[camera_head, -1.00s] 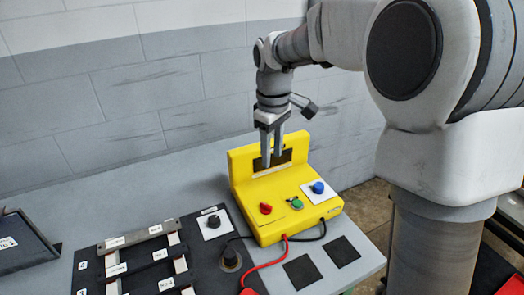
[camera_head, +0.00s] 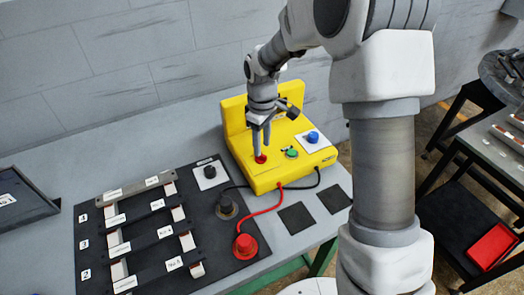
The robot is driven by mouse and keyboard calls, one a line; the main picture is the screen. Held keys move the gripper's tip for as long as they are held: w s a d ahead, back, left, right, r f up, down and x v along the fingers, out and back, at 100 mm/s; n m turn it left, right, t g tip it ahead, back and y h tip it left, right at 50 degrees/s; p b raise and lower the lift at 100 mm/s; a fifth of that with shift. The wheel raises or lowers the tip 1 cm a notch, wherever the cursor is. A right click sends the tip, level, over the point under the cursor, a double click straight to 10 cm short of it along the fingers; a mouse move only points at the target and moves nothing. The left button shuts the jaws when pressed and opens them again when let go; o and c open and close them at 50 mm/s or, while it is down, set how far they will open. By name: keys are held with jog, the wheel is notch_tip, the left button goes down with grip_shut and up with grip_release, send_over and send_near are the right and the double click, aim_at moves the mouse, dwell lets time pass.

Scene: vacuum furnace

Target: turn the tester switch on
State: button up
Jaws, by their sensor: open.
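The yellow tester (camera_head: 276,179) stands on the grey table with a raised back panel. On its sloped top are a red switch knob (camera_head: 261,159) at the left, a green button (camera_head: 292,153) in the middle and a blue knob (camera_head: 313,137) on a white plate at the right. My gripper (camera_head: 261,153) points down at the red knob with its jaws open. The fingertips are at or just above the knob and partly hide it. I cannot tell whether they touch it.
A red cable and a black cable run from the tester's front. A black board (camera_head: 150,235) with labelled slots, a black knob (camera_head: 210,171) and a red plug (camera_head: 245,246) lies left. Two dark squares (camera_head: 296,218) mark the table's front. A side table (camera_head: 490,150) stands right.

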aim_at(261, 157)
jog(key=shift+f, duration=1.6)
grip_shut()
